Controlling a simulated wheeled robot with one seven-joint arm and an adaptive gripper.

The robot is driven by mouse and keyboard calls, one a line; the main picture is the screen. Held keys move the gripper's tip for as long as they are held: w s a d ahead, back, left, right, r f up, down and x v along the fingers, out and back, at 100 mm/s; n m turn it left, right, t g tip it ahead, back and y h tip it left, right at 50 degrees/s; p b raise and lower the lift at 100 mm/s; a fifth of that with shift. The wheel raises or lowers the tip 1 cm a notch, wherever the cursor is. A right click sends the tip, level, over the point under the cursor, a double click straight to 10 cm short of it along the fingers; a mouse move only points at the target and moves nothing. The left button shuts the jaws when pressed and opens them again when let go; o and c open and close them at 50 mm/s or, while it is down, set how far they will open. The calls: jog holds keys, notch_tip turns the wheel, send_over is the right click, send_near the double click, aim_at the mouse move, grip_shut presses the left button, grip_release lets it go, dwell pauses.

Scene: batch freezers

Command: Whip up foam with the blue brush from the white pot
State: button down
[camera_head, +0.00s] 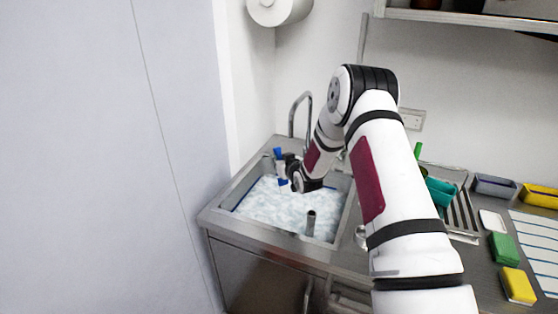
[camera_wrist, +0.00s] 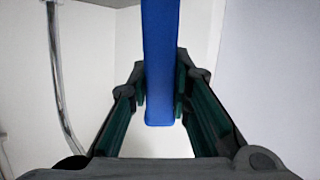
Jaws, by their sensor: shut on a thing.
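My gripper (camera_wrist: 160,90) is shut on the blue brush (camera_wrist: 160,55). Its flat blue handle stands between the two fingers in the wrist view. In the head view my gripper (camera_head: 287,167) is at the back left of the steel sink (camera_head: 217,213), above the foam (camera_head: 285,207) that covers much of the water. Blue parts of the brush (camera_head: 278,153) show above and below the gripper. A small white shape (camera_head: 281,170) is beside the fingers; I cannot tell if it is the white pot. The brush's bristles are not clear, so contact with the foam cannot be told.
A curved tap (camera_head: 294,108) rises behind the sink, and a grey upright pipe (camera_head: 310,222) stands in its front part. A drying rack (camera_head: 460,215), a green sponge (camera_head: 505,248) and a yellow sponge (camera_head: 518,286) are on the counter at right. A wall closes the left side.

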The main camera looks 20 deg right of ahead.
aim_at(279, 151)
jog(key=shift+r, duration=0.1)
jog(key=shift+r+p, duration=0.55)
jog(key=shift+r, duration=1.85)
